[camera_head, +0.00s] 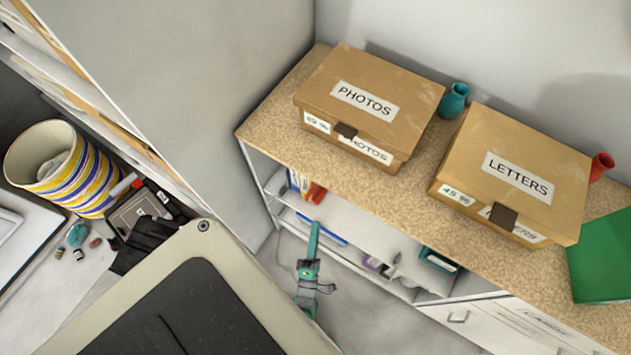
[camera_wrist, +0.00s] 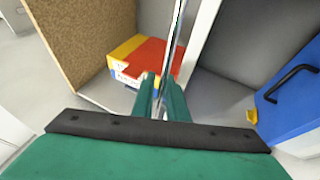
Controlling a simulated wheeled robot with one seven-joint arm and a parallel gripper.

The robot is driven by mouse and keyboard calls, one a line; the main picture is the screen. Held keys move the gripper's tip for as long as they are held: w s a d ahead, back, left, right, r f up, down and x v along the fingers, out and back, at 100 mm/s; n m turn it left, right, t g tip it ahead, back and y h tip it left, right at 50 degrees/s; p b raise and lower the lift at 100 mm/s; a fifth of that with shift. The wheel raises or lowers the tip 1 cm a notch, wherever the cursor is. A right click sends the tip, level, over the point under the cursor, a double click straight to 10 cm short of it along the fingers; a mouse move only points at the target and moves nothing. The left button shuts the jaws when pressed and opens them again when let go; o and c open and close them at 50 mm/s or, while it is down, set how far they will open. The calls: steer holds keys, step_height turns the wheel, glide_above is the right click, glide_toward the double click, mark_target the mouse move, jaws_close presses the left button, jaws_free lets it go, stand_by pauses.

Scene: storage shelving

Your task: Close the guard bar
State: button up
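The guard bar (camera_wrist: 177,38) is a thin shiny metal rod, seen in the wrist view running from the top edge down between my fingers. My gripper (camera_wrist: 158,82) has teal fingers close together on either side of the rod, and they appear shut on it. The ends of the bar are hidden or out of frame. In the head view, my teal arm end (camera_head: 308,270) is in front of the shelf opening below the counter. I cannot make out the metal bar clearly there.
Red and yellow boxes (camera_wrist: 145,58) stand behind the bar. A blue case (camera_wrist: 291,98) with a black handle is at right. Above, the speckled counter (camera_head: 345,165) holds a PHOTOS box (camera_head: 385,85) and a LETTERS box (camera_head: 530,160). A striped bin (camera_head: 75,180) stands at left.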

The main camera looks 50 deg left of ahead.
steer(key=shift+w+a+r, duration=0.15)
steer(key=shift+w+a, duration=0.15)
steer(key=shift+w, duration=0.1)
jaws_close()
